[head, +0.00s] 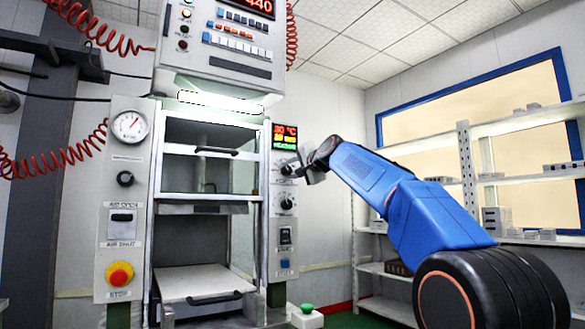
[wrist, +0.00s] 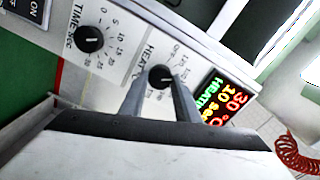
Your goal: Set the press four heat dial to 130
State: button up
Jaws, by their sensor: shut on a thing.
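The heat dial (wrist: 160,76), a black round knob on a white panel marked HEAT, sits between the fingertips of my gripper (wrist: 160,84) in the wrist view. The two grey fingers are shut on it from both sides. The scale around it is partly hidden by the fingers, and the pointer's setting is too small to read. The display (wrist: 228,98) beside it reads about 30 °C and 10 sec, with green heating text. In the head view my gripper (head: 300,170) reaches the press's right-hand panel and partly covers the heat dial (head: 287,168); the display (head: 284,138) is above.
The time dial (wrist: 90,39) is close beside the heat dial. The press's left panel carries a gauge (head: 129,127) and a red stop button (head: 120,274). The open press chamber holds a tray (head: 193,283). White shelves (head: 470,190) stand at the right.

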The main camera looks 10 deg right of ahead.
jog(key=shift+s+a+r, duration=0.1)
jog(key=shift+a+r, duration=0.05)
jog(key=shift+r, duration=0.05)
jog(key=o, duration=1)
jog(key=shift+a, duration=0.15)
jog(key=shift+o, duration=0.2)
jog(key=shift+f, duration=0.1)
jog(key=shift+s+d, duration=0.3)
jog(key=shift+s, duration=0.15)
jog(key=v, duration=1.6)
jog(key=shift+s, duration=0.25)
